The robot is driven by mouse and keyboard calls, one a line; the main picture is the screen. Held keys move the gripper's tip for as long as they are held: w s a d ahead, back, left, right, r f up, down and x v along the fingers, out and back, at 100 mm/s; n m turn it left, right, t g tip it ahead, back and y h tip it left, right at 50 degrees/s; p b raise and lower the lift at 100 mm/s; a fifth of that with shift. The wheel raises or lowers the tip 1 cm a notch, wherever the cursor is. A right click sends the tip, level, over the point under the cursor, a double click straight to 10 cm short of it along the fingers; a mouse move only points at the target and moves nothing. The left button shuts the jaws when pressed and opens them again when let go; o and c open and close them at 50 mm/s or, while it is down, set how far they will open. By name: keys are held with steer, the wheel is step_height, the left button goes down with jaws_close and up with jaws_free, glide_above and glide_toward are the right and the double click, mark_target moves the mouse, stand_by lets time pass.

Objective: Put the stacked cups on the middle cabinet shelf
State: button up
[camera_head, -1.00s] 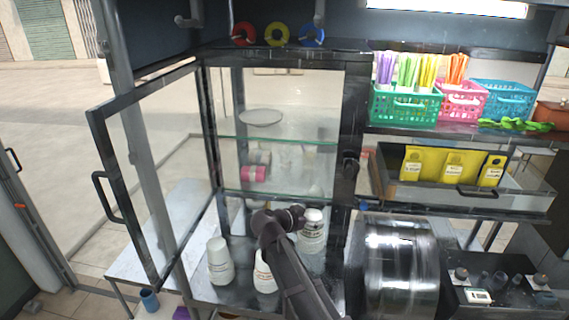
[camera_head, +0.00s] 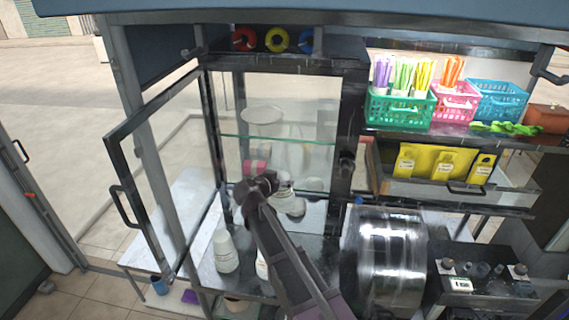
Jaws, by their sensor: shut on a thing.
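The cabinet (camera_head: 352,105) stands open, with glass shelves inside. The middle shelf (camera_head: 315,188) is a glass pane below the upper pane. My gripper (camera_head: 270,185) is shut on a stack of white cups (camera_head: 284,186), at about the height of the middle shelf in the picture. My arm hides part of the stack, and I cannot tell whether it touches the shelf. Another stack of white cups (camera_head: 225,252) stands upright on the cabinet floor at left. A third white stack (camera_head: 262,266) stands beside it, mostly hidden behind my arm.
The glass door (camera_head: 157,180) is swung open to the left. A pink item (camera_head: 257,167) sits in the cabinet at left, with a round white plate (camera_head: 261,115) above. A shiny metal drum (camera_head: 391,262) is at right. A drawer (camera_head: 440,188) holds yellow packets.

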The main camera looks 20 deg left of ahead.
steer(key=w+a, duration=0.1)
steer(key=w, duration=0.3)
steer(key=w+a, duration=0.1)
steer(key=w, duration=0.3)
steer(key=w+a, duration=0.1)
steer(key=w, duration=0.4)
steer(key=shift+w, duration=0.1)
steer(key=w, duration=0.3)
steer(key=w+a, duration=0.1)
steer(key=shift+w+f+b, duration=0.15)
steer(key=shift+f+b, duration=0.15)
steer(key=shift+f, duration=0.1)
steer(key=o, duration=1)
steer(key=shift+c, duration=0.2)
